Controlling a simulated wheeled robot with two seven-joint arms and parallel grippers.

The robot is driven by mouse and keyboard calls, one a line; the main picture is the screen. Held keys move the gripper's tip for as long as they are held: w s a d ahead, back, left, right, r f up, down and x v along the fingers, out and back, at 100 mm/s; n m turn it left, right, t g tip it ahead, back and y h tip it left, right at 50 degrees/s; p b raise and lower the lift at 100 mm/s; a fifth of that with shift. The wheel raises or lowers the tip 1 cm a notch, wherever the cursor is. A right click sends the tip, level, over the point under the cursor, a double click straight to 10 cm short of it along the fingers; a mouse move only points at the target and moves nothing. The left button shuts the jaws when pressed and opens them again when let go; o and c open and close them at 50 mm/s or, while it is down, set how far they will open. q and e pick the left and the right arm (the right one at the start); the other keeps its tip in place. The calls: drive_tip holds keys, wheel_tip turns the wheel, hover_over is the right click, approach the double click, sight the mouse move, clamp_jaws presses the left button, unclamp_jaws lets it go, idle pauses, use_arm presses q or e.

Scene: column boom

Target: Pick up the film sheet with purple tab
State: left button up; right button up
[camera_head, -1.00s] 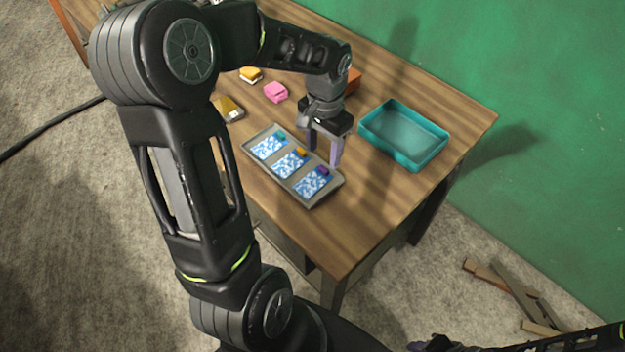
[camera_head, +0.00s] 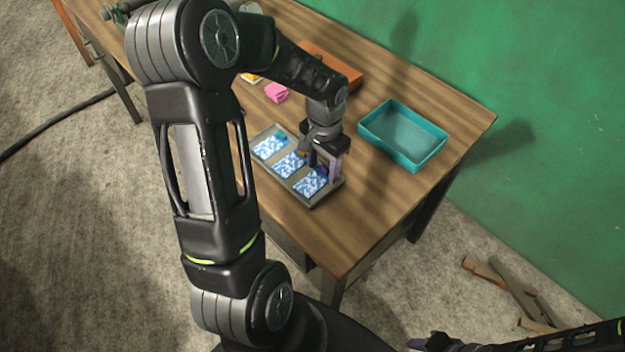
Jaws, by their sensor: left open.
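The film sheet with purple tab (camera_head: 309,184) is a blue-and-white patterned sheet in the right-hand section of a shallow grey tray (camera_head: 327,197). Its purple tab (camera_head: 322,169) is at the far edge and partly hidden by my fingers. My left gripper (camera_head: 324,167) is open, pointing down, with its fingers around the tab. I cannot tell whether they touch it. Two similar sheets, the middle one (camera_head: 287,164) and the left one (camera_head: 268,147), lie in the other sections.
A teal bin (camera_head: 404,136) stands right of the tray on the wooden table (camera_head: 375,206). A pink block (camera_head: 276,92), a yellow-and-white item (camera_head: 251,78) and an orange-brown box (camera_head: 331,66) lie farther back. The table's near right part is clear.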

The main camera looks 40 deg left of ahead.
idle(0.4)
use_arm(q)
clamp_jaws()
idle(0.4)
